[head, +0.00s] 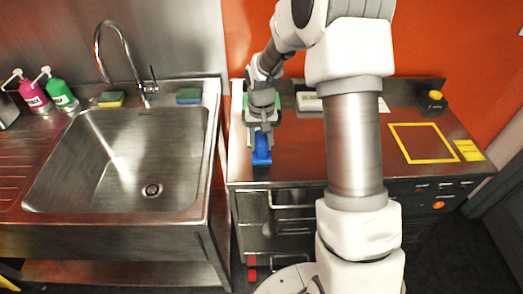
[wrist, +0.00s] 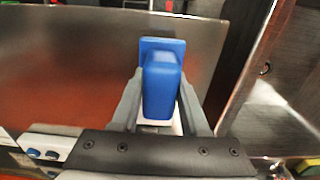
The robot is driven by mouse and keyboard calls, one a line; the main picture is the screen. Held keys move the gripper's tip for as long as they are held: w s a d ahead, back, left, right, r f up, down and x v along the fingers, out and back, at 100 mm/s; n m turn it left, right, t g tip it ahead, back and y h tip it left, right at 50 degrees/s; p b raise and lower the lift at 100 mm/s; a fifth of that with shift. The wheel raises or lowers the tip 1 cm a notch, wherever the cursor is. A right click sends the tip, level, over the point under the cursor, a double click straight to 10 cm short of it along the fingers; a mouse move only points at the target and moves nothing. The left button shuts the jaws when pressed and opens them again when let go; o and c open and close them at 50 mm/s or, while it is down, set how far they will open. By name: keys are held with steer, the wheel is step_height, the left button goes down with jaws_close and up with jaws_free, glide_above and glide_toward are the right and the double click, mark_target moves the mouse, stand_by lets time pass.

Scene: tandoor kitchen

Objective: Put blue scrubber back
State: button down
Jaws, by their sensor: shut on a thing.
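The blue scrubber (head: 262,150) is at the left end of the dark metal counter (head: 290,160), near its front edge. My gripper (head: 261,137) is above it, pointing down, with its fingers shut on it. In the wrist view the blue scrubber (wrist: 163,85) sits between the two grey fingers of my gripper (wrist: 156,105), with a wider blue plate beyond its block-like handle. I cannot tell whether its underside touches the counter.
The sink (head: 130,160) is to the left, with a yellow-green sponge (head: 110,99) and a blue-green sponge (head: 189,96) on its back rim. Pink (head: 33,96) and green (head: 60,94) pump bottles stand far left. A yellow square outline (head: 422,125) marks clear counter at right.

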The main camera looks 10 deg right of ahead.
mark_target(262, 152)
steer(key=shift+f, duration=1.7)
steer(key=shift+f, duration=0.25)
steer(key=shift+c, duration=2)
jaws_free()
steer(key=shift+r, duration=0.1)
